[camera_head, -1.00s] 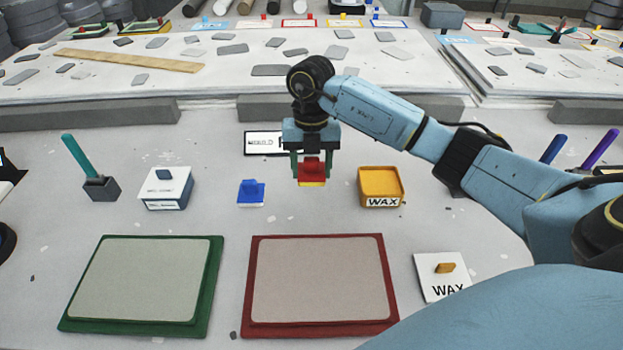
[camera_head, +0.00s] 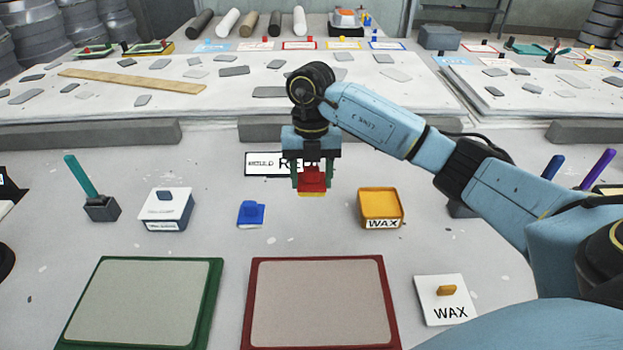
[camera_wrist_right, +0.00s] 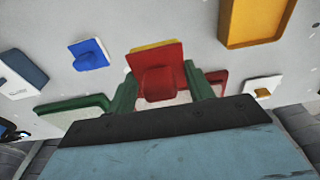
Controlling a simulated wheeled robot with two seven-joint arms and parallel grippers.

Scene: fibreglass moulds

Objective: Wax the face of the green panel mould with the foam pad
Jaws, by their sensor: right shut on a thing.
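The green panel mould (camera_head: 210,300) lies at the front left with a grey-beige face; it also shows in the right wrist view (camera_wrist_right: 75,105). My right gripper (camera_head: 312,182) is shut on a red-backed pad (camera_head: 313,179) with a yellow underside, which I take as the foam pad. It also shows in the right wrist view (camera_wrist_right: 160,72). The pad is held between the blue pad and the wax tin, beyond the red mould. The open orange wax tin (camera_head: 381,208) stands to its right. My left gripper is not in view.
A red panel mould (camera_head: 251,310) lies right of the green one. A white WAX lid (camera_head: 430,290) with an orange knob lies front right. A blue pad (camera_head: 251,214), a white-topped box (camera_head: 166,209) and a teal-handled tool in a holder (camera_head: 102,208) stand left of the gripper.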

